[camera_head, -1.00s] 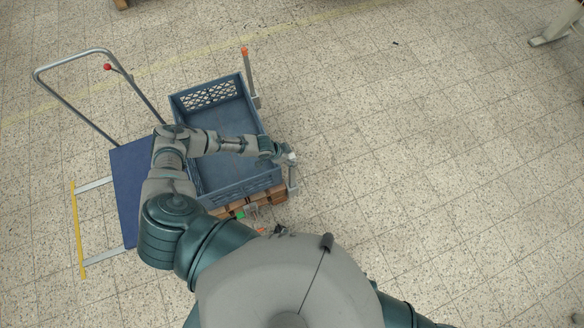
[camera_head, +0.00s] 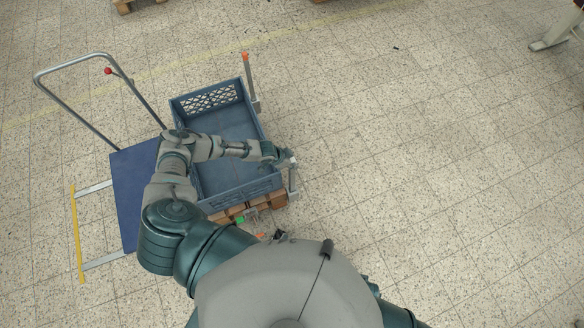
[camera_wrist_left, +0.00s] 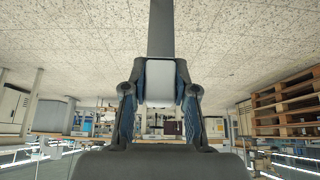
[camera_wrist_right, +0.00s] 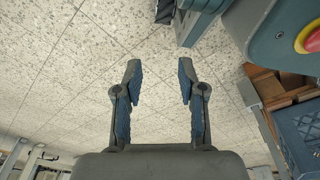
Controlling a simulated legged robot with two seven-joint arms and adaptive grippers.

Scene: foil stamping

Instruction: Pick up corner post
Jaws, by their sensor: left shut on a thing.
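My left gripper (camera_head: 286,158) is at the near right corner of the blue crate. It is shut on a grey corner post (camera_head: 293,179), whose lower part shows below the hand. In the left wrist view a pale block (camera_wrist_left: 160,82) sits between the fingers, with a dark bar (camera_wrist_left: 160,30) running up from it. Another corner post (camera_head: 250,85), grey with an orange top, stands upright at the crate's far right corner. My right gripper (camera_wrist_right: 157,82) is open and empty over bare floor in the right wrist view.
The blue crate (camera_head: 222,193) rests on a wooden pallet (camera_head: 271,201). A blue platform cart (camera_head: 134,185) with a tubular handle (camera_head: 60,87) stands to its left. A yellow bar (camera_head: 77,230) lies farther left. The tiled floor right of the crate is clear.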

